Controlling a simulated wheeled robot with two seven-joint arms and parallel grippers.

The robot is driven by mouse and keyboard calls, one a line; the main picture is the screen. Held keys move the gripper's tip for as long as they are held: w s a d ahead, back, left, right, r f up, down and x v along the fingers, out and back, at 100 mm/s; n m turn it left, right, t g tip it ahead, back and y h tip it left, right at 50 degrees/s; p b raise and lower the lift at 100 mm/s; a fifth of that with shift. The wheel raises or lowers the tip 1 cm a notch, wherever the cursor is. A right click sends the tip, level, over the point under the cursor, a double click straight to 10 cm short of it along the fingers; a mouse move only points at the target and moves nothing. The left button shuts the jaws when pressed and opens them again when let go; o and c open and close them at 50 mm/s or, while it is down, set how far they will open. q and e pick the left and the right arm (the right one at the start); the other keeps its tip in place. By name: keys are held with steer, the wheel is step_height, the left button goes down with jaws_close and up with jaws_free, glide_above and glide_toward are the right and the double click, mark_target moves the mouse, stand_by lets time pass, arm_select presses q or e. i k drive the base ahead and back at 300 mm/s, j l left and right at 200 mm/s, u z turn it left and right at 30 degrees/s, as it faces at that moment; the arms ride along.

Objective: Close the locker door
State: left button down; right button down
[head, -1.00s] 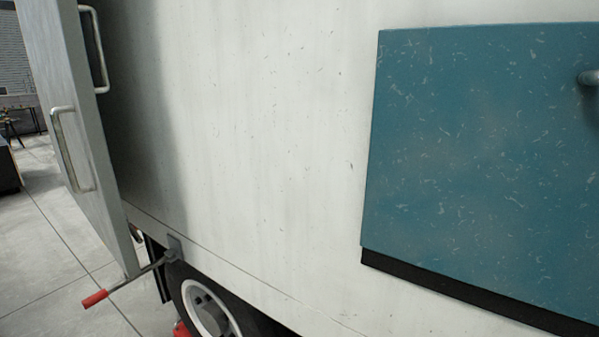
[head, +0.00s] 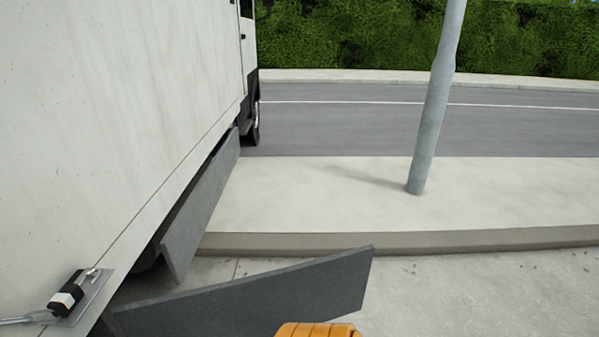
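A flat grey panel (head: 250,290) juts out from the lower edge of the white truck side (head: 110,120), standing on edge at an angle to it. It looks like an open door, but I cannot tell for sure that it is the locker door. Its near left end is partly cut off by the frame. A second grey panel (head: 203,205) lies along the truck's lower edge farther on. Neither of my grippers can be made out. A ribbed orange part (head: 318,331) shows at the bottom edge, mostly cut off, and I cannot tell what it is.
A latch with a black and white grip (head: 68,296) sits on the truck at lower left. A grey pole (head: 433,110) stands on the raised pavement (head: 330,200), which has a kerb (head: 480,240). The ground right of the panel is clear. Road and hedge lie beyond.

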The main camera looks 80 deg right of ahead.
mark_target(323, 290)
steer(key=k+l+z, duration=0.15)
steer(key=l+z, duration=0.15)
steer(key=l, duration=0.15)
steer(key=k+l+z, duration=0.1)
steer(key=l+z, duration=0.2)
steer(key=l, duration=0.2)
steer(key=k+l+z, duration=0.1)
steer(key=l+z, duration=0.2)
steer(key=l, duration=0.25)
steer(key=l+u, duration=0.4)
steer(key=l, duration=0.2)
steer(key=l+u, duration=0.4)
steer(key=l, duration=0.2)
steer(key=k+l+u, duration=0.15)
steer(key=l+u, duration=0.25)
steer(key=l, duration=0.15)
steer(key=i+l+u, duration=0.1)
steer(key=l+u, duration=0.3)
steer(key=l, duration=0.2)
steer(key=l+u, duration=0.4)
steer(key=l, duration=0.25)
steer(key=k+l+u, duration=0.1)
steer(key=l+u, duration=0.3)
steer(key=l, duration=0.25)
steer(key=k+l+u, duration=0.15)
steer(key=l+u, duration=0.25)
steer(key=l, duration=0.2)
